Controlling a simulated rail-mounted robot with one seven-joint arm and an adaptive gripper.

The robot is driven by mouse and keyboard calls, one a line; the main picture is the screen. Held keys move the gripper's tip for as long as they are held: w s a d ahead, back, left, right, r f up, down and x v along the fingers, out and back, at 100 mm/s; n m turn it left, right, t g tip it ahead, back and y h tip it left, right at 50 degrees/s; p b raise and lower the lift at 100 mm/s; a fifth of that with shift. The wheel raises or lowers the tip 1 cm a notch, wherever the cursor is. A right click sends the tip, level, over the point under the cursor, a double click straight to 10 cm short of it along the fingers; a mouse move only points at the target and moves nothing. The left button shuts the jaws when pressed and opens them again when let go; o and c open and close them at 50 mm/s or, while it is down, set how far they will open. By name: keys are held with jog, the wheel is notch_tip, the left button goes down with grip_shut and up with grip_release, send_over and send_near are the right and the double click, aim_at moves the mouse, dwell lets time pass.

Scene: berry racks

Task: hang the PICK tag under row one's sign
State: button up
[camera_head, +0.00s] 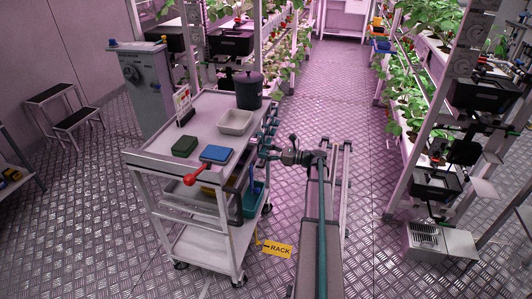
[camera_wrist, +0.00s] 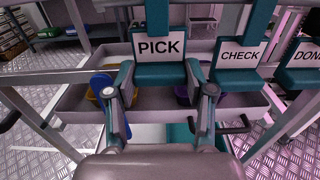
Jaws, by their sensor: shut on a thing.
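The PICK tag (camera_wrist: 159,47) is a white plate with black letters on a teal holder, upright in the middle of the wrist view. My gripper (camera_wrist: 159,78) has one finger on each side of the teal lower part and is shut on it. The CHECK tag (camera_wrist: 238,56) and the DONE tag (camera_wrist: 306,54) hang to its right in the same row. In the head view my gripper (camera_head: 264,150) is at the right side of the cart, where the tags are too small to read. I cannot make out row one's sign.
Plant racks (camera_head: 402,125) stand at right. A yellow RACK sign (camera_head: 277,249) is low beside the cart. The central aisle (camera_head: 325,85) is clear.

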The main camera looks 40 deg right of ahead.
jog(key=shift+r+p, duration=0.35)
jog(key=shift+r, duration=0.25)
jog(key=p+v, duration=0.2)
jog(key=v, duration=0.5)
dwell(0.9)
